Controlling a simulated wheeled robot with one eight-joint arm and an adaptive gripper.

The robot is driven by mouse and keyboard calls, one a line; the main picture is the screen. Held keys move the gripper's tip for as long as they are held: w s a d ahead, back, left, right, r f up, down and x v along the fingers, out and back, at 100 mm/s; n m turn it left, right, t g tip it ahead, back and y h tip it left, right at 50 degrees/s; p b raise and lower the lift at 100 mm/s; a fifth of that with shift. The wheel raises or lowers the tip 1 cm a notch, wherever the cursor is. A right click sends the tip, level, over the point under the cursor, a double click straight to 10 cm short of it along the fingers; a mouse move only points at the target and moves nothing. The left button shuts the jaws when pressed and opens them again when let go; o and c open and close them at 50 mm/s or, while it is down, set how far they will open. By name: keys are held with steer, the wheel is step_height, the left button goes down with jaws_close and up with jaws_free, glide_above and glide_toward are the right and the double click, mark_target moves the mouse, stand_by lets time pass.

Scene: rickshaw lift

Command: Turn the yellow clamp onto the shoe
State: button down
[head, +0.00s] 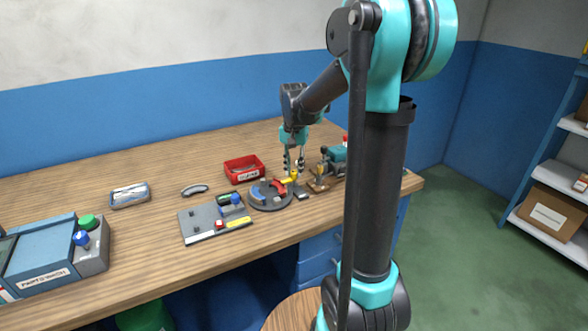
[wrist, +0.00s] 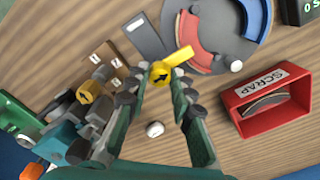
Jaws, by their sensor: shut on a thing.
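My gripper (head: 293,166) reaches down at the right of the bench, and its fingers (wrist: 157,88) are shut on the yellow clamp (wrist: 161,74). The clamp has a round knob with a black arrow, and its flat yellow bar (wrist: 178,58) points up and right over the edge of the round grey plate (wrist: 172,14). A red curved shoe (wrist: 193,38) lies on that plate beside the bar's tip; I cannot tell whether they touch. A blue curved shoe (wrist: 250,14) lies opposite. In the head view the clamp (head: 292,177) shows just below the fingers.
A red SCRAP box (wrist: 272,102) stands near the plate. A teal machine (wrist: 62,140) with another yellow knob (wrist: 89,92) stands close on the other side. A grey board (head: 205,222), a small tray (head: 130,196) and blue boxes (head: 40,262) lie left.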

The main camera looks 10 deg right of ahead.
mark_target(294, 172)
stand_by(0.4)
steer(key=c, duration=1.3)
jaws_free()
step_height(294, 172, up, 12)
